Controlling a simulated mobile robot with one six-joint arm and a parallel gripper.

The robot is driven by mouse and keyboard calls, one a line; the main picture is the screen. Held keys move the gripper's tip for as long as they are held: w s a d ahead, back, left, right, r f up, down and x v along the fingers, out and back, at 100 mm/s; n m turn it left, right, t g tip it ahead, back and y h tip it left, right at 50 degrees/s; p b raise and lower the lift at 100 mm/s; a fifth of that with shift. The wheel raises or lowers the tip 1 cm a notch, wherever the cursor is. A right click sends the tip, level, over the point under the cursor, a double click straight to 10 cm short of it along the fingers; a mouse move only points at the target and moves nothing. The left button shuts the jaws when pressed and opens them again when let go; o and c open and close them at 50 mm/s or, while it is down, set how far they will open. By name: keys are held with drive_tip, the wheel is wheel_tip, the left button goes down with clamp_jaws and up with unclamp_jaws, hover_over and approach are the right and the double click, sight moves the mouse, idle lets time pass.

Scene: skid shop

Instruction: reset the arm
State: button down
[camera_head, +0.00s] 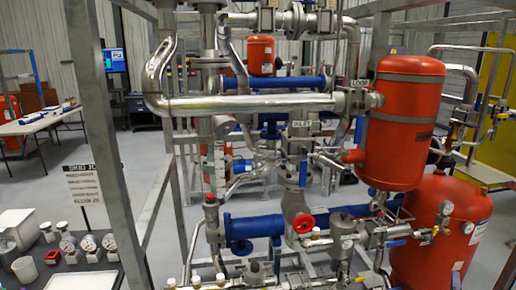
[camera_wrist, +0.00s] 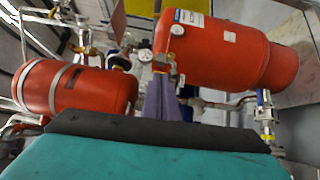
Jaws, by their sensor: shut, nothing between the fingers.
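My gripper (camera_wrist: 161,84) shows in the wrist view as two narrow purple-grey fingers close together, pointing up the picture. They are shut, with nothing seen between them. A broad teal block with a black edge fills the bottom of that view and hides what lies below the fingers. My arm and gripper do not show in the head view.
A pipe skid fills the middle of the head view. Its upper red tank (camera_head: 399,122) and lower red tank (camera_head: 438,238) stand at the right. A red valve handwheel (camera_head: 303,223) faces me. Gauges (camera_head: 89,244) lie on a dark table at lower left. Open floor shows at left.

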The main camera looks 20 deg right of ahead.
drive_tip(key=w+a+f+n+t+y, duration=0.2)
drive_tip(key=w+a+f+y, duration=0.15)
drive_tip(key=w+a, duration=0.65)
drive_tip(key=w+a+f+n+t+y, duration=0.1)
drive_tip(key=w+a+f+n+y, duration=0.3)
drive_tip(key=w+a, duration=0.6)
drive_tip(key=w+a+f+m+g+y+b, duration=0.1)
drive_tip(key=w+a+f+y, duration=0.15)
drive_tip(key=a+f, duration=0.7)
drive_tip(key=w+a+f+m+g+y, duration=0.1)
drive_tip(key=w+a+f, duration=0.2)
drive_tip(key=a+f, duration=0.65)
drive_tip(key=s+a+f+m+g+y, duration=0.15)
drive_tip(key=s+a+f+g, duration=0.25)
drive_tip(key=s+a+f, duration=0.45)
drive_tip(key=s+a+f+m+g+y, duration=0.15)
drive_tip(key=s+a+f+g, duration=0.35)
drive_tip(key=a, duration=0.7)
drive_tip(key=s+a+f+m+g, duration=0.1)
drive_tip(key=s+m+g, duration=0.3)
drive_tip(key=s, duration=0.7)
drive_tip(key=s+a+m+g, duration=0.3)
drive_tip(key=s+m+g, duration=0.2)
drive_tip(key=s, duration=0.6)
drive_tip(key=shift+s+a+f+y+b, duration=0.2)
drive_tip(key=shift+a+f+y+b, duration=0.1)
drive_tip(key=shift+a+f+b, duration=0.1)
drive_tip(key=shift+d, duration=0.1)
